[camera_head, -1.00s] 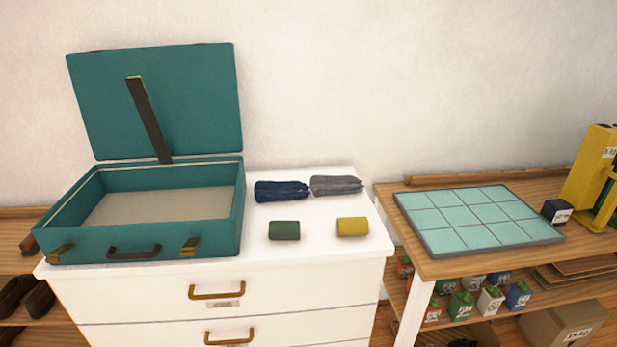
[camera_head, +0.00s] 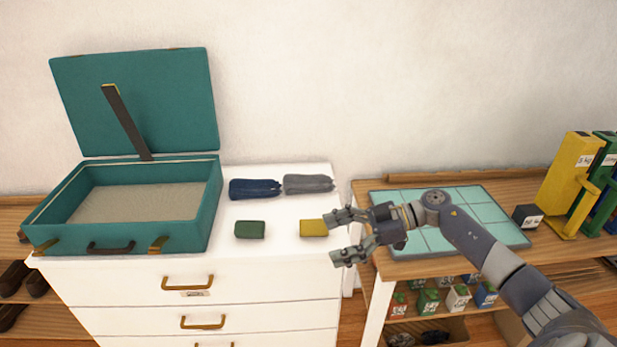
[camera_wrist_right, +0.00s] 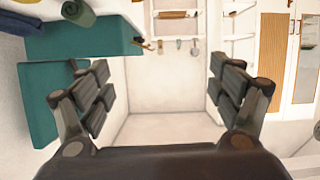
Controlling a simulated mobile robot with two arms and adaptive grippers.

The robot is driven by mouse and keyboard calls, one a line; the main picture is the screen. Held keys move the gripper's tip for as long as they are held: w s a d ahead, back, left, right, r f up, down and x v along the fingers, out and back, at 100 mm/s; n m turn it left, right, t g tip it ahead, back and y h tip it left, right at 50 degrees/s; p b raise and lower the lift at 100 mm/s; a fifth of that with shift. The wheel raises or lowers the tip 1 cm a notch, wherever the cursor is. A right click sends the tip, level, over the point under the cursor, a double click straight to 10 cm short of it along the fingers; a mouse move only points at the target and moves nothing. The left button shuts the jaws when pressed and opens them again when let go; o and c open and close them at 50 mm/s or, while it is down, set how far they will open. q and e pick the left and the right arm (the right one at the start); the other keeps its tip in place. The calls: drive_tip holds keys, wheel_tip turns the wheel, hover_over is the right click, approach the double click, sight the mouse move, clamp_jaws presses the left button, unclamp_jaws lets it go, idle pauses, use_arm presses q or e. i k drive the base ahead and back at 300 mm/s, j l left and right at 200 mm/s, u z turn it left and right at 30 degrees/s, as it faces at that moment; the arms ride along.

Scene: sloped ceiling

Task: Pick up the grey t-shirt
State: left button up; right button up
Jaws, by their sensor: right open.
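The grey t-shirt (camera_head: 308,184) lies as a rolled bundle at the back right of the white dresser top (camera_head: 285,257), beside a dark blue rolled garment (camera_head: 254,189). My right gripper (camera_head: 337,236) is open and empty, at the dresser's right edge, in front of and to the right of the grey t-shirt. It overlaps the right side of a yellow roll (camera_head: 312,228) in the head view; I cannot tell whether they touch. In the right wrist view the gripper's fingers (camera_wrist_right: 167,90) are spread with nothing between them. My left gripper is not in view.
An open teal suitcase (camera_head: 213,205) stands on the dresser's left. A green roll (camera_head: 250,230) lies in front of the blue garment. To the right, a wooden table (camera_head: 440,266) holds a tiled panel (camera_head: 505,228), a black box (camera_head: 527,217) and a yellow stand (camera_head: 563,190).

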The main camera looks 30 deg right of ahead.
sight(292, 183)
drive_tip(key=i+l, duration=1.2)
